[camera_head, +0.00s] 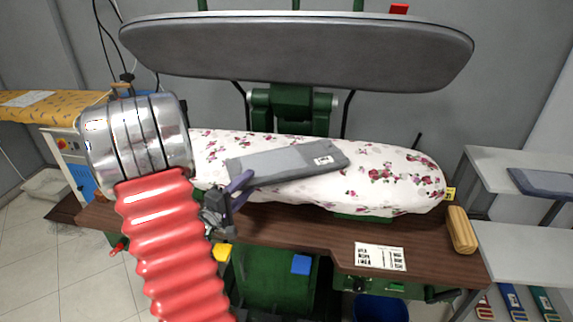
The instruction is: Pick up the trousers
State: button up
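Grey folded trousers (290,161) lie flat on the floral-covered pressing board (385,178), with a small white label near their right end. My gripper (243,187) is at the front left corner of the trousers, its dark purple fingers close to or overlapping their edge. I cannot tell whether the fingers touch the cloth or how far apart they are. My red ribbed arm covers the left end of the board.
A large grey upper press plate (300,50) hangs raised above the board. A wooden-handled block (461,230) and a printed card (380,256) are on the brown table (310,232). Another folded grey-blue garment (542,183) lies on the right-hand shelf (490,160).

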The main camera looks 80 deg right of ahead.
jog(key=shift+c, duration=0.3)
grip_shut()
dwell(0.3)
